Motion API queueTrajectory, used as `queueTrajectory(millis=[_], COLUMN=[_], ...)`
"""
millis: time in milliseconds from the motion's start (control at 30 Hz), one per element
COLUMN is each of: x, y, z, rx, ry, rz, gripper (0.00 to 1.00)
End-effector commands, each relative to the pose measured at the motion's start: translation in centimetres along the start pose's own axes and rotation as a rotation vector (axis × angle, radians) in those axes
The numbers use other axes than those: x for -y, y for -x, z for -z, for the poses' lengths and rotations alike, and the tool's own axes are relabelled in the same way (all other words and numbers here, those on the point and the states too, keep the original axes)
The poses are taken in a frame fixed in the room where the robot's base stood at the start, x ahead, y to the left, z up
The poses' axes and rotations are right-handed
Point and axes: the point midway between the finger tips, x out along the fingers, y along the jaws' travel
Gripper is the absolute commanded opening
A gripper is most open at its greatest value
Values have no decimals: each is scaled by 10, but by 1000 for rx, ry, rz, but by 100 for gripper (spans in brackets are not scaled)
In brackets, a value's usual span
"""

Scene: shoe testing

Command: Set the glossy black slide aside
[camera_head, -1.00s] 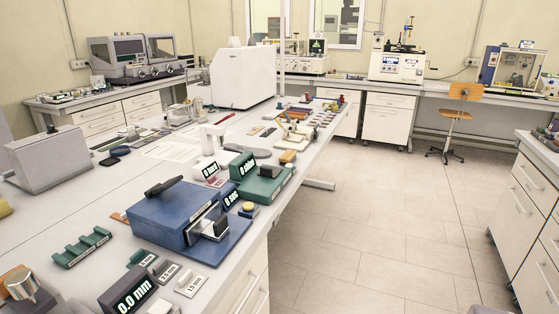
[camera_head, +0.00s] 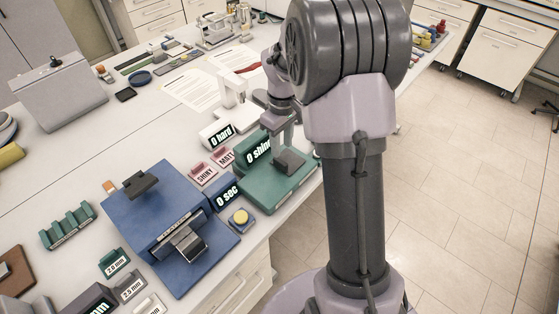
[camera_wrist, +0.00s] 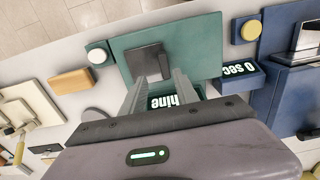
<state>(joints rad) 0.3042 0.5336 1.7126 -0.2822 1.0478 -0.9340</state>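A dark grey-black block (camera_head: 289,161) sits on the flat plate of the green gloss meter (camera_head: 270,193), whose display reads "0 shine". The block also shows in the wrist view (camera_wrist: 149,61). I cannot tell whether it is the glossy black slide or part of the meter. My gripper (camera_wrist: 160,78) is open and empty, its two fingers apart, over the meter's display side with the tips close to the block. Contact cannot be made out. In the head view my arm hides part of the meter and its surroundings.
Pink holders marked SHINY (camera_head: 204,175) and MATT (camera_head: 226,157) stand left of the meter. A blue machine (camera_head: 150,225), a "0 sec" timer (camera_head: 227,194) and a yellow button (camera_head: 240,216) crowd nearby. An orange-tan block (camera_wrist: 84,81) lies beside the meter. Bare tabletop shows farther left.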

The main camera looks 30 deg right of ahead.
Motion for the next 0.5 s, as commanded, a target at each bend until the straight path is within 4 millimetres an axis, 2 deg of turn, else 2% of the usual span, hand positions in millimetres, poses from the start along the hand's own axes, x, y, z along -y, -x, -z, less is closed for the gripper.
queueTrajectory(millis=[33, 200, 333, 500], x=[1, 1, 1, 1], y=[-19, -54, -65, -67], z=[-1, 0, 0, 0], rx=[2, 1, 0, -1], ry=[1, -1, -1, -1], rz=[2, 1, 1, 0], gripper=[36, 36, 36, 36])
